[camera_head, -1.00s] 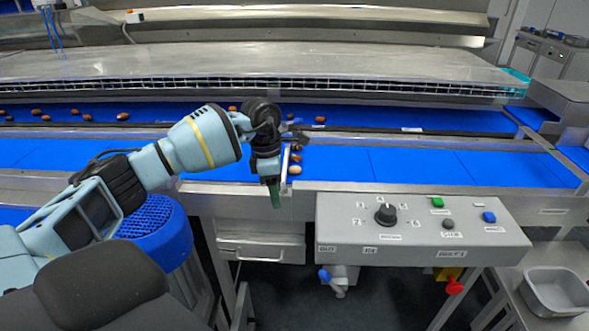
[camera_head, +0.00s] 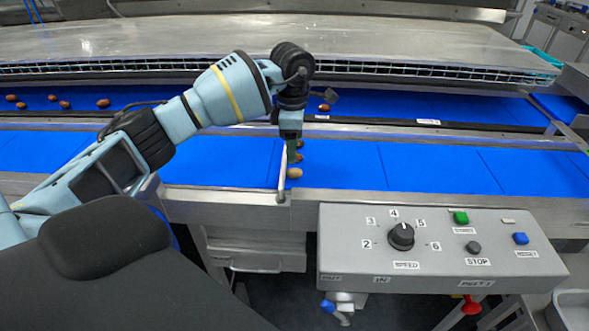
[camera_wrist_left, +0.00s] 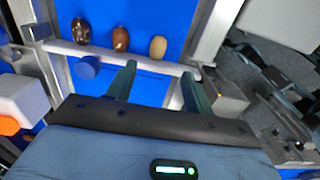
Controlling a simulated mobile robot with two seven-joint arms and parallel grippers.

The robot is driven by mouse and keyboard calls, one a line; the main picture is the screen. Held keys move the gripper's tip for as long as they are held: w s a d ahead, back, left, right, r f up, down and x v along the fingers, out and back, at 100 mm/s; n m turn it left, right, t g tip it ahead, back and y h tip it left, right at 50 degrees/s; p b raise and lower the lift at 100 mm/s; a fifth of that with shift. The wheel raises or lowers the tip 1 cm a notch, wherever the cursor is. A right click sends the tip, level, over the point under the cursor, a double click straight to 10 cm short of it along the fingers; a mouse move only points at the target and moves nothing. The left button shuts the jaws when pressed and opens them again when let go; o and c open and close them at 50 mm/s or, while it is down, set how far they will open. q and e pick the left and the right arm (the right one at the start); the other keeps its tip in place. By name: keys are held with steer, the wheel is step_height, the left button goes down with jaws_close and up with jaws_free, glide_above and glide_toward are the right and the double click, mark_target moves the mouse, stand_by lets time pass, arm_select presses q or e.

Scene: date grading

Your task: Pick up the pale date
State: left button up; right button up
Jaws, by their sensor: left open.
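The pale date (camera_head: 295,173) is a tan oval lying on the blue belt near its front edge, against a thin metal bar (camera_head: 282,178). In the left wrist view the pale date (camera_wrist_left: 158,47) is the rightmost of three dates in a row, just beyond the bar. My left gripper (camera_head: 292,150) points down over the belt, close to the dates. Its two green fingers (camera_wrist_left: 159,74) are open with nothing between them, and the pale date shows ahead of the gap, apart from the fingers. My right gripper is not seen.
A dark brown date (camera_wrist_left: 81,30) and a mottled brown date (camera_wrist_left: 121,38) lie left of the pale one. More dates (camera_head: 64,104) lie on the rear belt. A grey control box (camera_head: 440,247) with a knob stands in front. The belt to the right is clear.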

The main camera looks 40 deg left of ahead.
mark_target(292, 169)
arm_select(q)
steer(key=shift+w+a+f+p, duration=0.1)
steer(key=shift+f+p, duration=0.05)
steer(key=shift+f, duration=1.85)
steer(key=shift+w+a+f+p, duration=0.1)
steer(key=shift+f+p, duration=0.05)
steer(key=shift+f, duration=1.8)
steer(key=shift+c, duration=0.3)
steer(key=c, duration=0.7)
